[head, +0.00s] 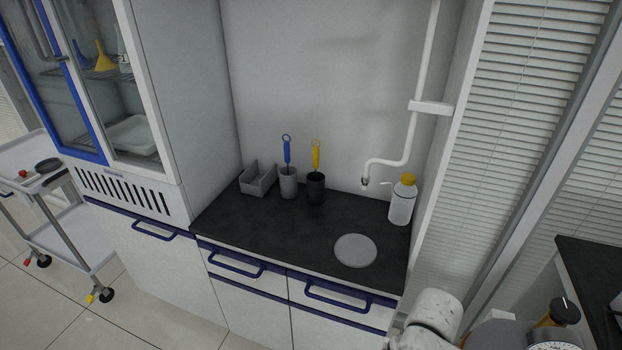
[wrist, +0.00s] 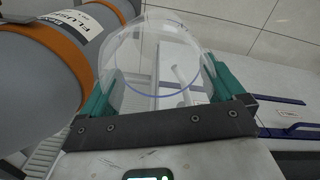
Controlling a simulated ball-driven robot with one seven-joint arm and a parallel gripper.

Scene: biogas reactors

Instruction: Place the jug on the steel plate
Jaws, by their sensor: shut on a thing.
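The steel plate (head: 355,250) is a flat grey disc lying on the black countertop, near its front right part. Nothing stands on it. The jug (wrist: 152,62) is a clear, see-through vessel with a blue line around it, seen in the wrist view. My gripper (wrist: 162,88) is shut on the jug, with one teal finger at each side of it. The jug does not show clearly in the head view, so its distance from the plate cannot be told.
A wash bottle with a yellow cap (head: 402,200) stands behind and right of the plate, below a white pipe (head: 415,130). Two brush holders (head: 289,184) and a grey bin (head: 258,179) stand further left. A grey cylinder with an orange band (wrist: 50,65) is close left in the wrist view.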

